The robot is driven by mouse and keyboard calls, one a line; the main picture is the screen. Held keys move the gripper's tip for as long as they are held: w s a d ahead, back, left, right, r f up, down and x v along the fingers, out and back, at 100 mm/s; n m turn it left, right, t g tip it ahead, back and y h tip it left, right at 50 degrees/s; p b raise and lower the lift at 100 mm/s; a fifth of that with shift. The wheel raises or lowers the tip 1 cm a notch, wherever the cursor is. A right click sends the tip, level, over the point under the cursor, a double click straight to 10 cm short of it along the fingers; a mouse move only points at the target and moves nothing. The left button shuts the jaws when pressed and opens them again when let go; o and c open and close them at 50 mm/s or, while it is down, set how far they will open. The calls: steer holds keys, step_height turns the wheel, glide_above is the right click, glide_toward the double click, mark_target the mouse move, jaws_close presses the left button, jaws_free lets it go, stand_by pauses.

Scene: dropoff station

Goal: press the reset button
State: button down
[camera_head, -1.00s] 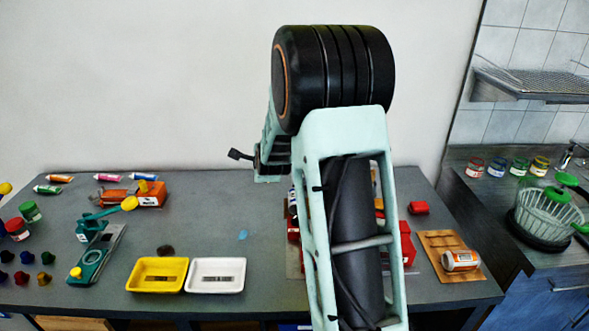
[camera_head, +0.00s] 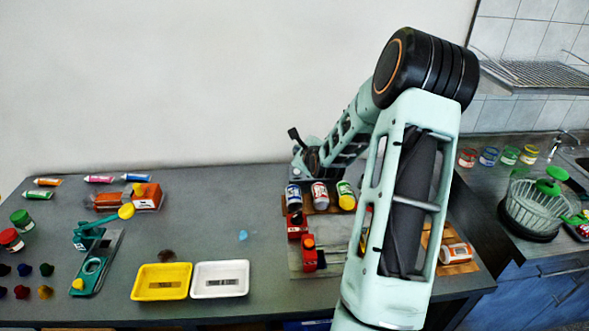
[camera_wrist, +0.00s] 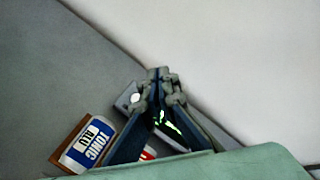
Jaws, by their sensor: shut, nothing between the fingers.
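In the wrist view my gripper (camera_wrist: 159,72) is shut and empty, its fingertips together. Just behind the fingers is a grey box (camera_wrist: 126,92) with a round white spot (camera_wrist: 135,98) beside the left finger. The spot may be the reset button, but no label is readable. Bright green marks show between the fingers. The fingers hide part of the box, and I cannot tell whether they touch it. In the head view my wrist is at the back of the table, behind the cans, and the fingertips cannot be made out.
Yellow (camera_head: 161,294) and white (camera_head: 220,292) trays lie left. The table's back middle is clear.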

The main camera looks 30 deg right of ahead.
stand_by(0.3)
steer(key=b, duration=0.6)
glide_above(297, 178)
steer(key=f, duration=0.8)
steer(key=shift+s+f, duration=0.2)
steer(key=shift+f, duration=0.05)
stand_by(0.5)
steer(key=shift+w+f+b, duration=0.1)
steer(key=shift+f+b, duration=0.25)
steer(key=shift+b, duration=0.15)
steer(key=shift+w+f+b, duration=0.1)
steer(key=shift+f+b, duration=0.3)
steer(key=shift+f, duration=0.1)
stand_by(0.5)
steer(key=shift+s+r+p, duration=0.25)
steer(key=shift+r+p, duration=0.3)
steer(key=shift+r, duration=0.3)
steer(key=shift+r, duration=0.1)
